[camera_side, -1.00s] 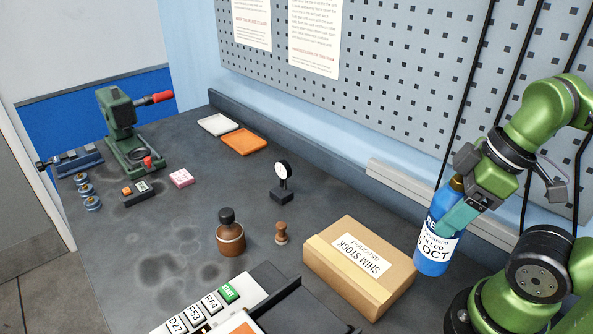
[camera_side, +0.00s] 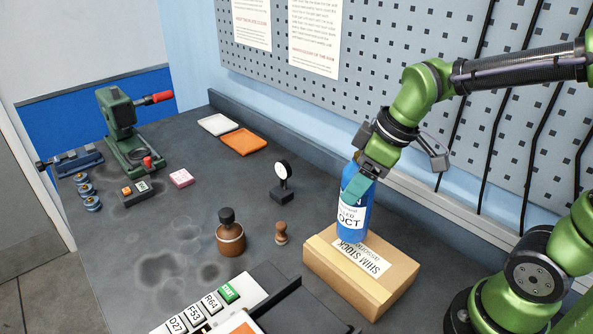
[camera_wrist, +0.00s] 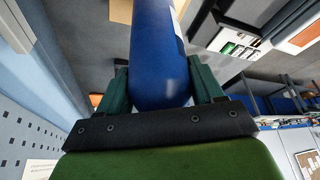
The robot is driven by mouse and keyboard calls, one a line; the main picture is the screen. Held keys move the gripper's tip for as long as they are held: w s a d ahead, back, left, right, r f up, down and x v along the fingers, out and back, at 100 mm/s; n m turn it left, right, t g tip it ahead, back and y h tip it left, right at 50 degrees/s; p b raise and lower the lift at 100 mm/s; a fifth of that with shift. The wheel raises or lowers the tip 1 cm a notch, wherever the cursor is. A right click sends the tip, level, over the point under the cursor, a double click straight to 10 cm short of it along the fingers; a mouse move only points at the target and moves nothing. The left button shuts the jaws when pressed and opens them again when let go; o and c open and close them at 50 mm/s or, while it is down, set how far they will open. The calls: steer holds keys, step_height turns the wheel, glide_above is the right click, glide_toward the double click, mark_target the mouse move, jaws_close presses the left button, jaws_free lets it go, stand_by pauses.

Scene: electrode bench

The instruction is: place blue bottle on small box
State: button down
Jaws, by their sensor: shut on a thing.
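The blue bottle (camera_side: 351,226) with a white label is upright in the side view, its base over or on the far part of the small box's top. I cannot tell whether it touches the box. My gripper (camera_side: 356,190) is shut on the bottle's upper part; its teal fingers are at the bottle's side. In the wrist view the bottle (camera_wrist: 160,55) lies between the two fingers. The small box (camera_side: 392,290) is brown cardboard labelled SHIM STOCK and sits on the bench; the bottle partly covers its label.
A brown bottle (camera_side: 230,238) and a small wooden piece (camera_side: 281,234) stand left of the box. A dial gauge on a stand (camera_side: 283,185) is behind them. A labelled key panel (camera_side: 212,304) is in front. The pegboard (camera_side: 400,70) rises behind.

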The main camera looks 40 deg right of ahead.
steer(key=shift+f, duration=1.8)
steer(key=shift+c, duration=0.8)
jaws_free()
steer(key=shift+f, duration=0.1)
steer(key=v, duration=1.2)
steer(key=f+m+t, duration=0.1)
steer(key=m, duration=0.2)
steer(key=s+f+m+t, duration=0.1)
steer(key=m, duration=0.2)
steer(key=s+d+f+m+t, duration=0.1)
steer(key=m, duration=0.2)
steer(key=shift+s+f, duration=0.15)
steer(key=shift+s, duration=0.05)
